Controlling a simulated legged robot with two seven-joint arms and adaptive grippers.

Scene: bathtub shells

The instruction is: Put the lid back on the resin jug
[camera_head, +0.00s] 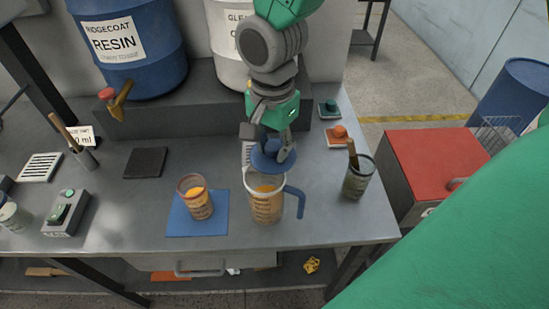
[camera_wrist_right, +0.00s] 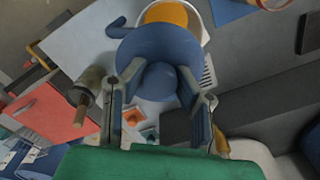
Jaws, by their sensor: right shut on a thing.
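The resin jug (camera_head: 266,207), clear with orange resin inside and a blue handle (camera_head: 297,201), stands on the grey bench. My right gripper (camera_head: 268,148) is shut on the blue lid (camera_head: 267,163) and holds it above the jug's mouth, toward its back rim. A gap between lid and rim is hard to judge. In the right wrist view the lid (camera_wrist_right: 157,48) is gripped by its round knob between the fingers (camera_wrist_right: 162,80), and the jug's orange resin (camera_wrist_right: 166,14) shows beyond its edge. My left gripper is not in view.
A cup of orange resin (camera_head: 197,204) stands on a blue mat (camera_head: 216,226) left of the jug. A dark pot with a brush (camera_head: 357,180) stands to the right. A blue resin drum (camera_head: 128,45) with a tap stands behind. A dark square pad (camera_head: 145,163) lies at left.

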